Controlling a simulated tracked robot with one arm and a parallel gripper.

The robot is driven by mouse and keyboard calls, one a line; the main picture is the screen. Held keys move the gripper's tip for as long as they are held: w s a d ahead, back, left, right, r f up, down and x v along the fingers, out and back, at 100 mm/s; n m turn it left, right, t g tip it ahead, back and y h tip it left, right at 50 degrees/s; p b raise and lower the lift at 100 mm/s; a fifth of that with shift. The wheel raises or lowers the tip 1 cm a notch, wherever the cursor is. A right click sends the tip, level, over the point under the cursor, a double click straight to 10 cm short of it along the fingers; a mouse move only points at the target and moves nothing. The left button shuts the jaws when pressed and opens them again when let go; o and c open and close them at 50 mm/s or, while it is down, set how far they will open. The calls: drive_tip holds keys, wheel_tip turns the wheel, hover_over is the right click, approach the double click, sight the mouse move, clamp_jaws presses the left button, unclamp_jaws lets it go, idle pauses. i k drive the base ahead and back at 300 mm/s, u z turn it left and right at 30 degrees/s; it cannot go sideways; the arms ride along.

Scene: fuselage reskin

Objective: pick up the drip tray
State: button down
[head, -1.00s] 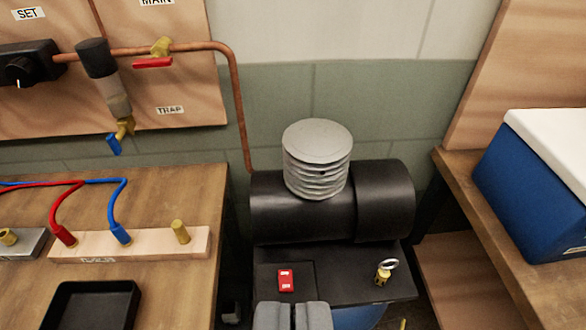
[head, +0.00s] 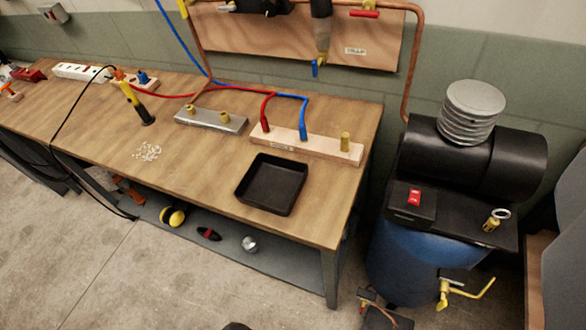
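The drip tray is a shallow black square tray (head: 268,203) with raised walls and looks empty. It lies flat on the wooden workbench (head: 200,145), near the front edge towards the bench's right end, in front of the wooden terminal strip (head: 335,150). Nothing covers it. My gripper is not in view, so I cannot see whether it is open or shut.
Red and blue leads run to the strip behind the tray. A grey metal block (head: 210,121) and white granules (head: 148,152) lie to its left. Right of the bench stands a blue barrel (head: 400,262) with a black compressor (head: 470,157). Open floor lies in front.

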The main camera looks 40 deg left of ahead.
sight(271, 183)
drive_tip(key=z, duration=2.25)
drive_tip(key=k, duration=1.1)
drive_tip(key=u, duration=1.95)
drive_tip(key=i, duration=0.45)
drive_tip(key=u, duration=0.15)
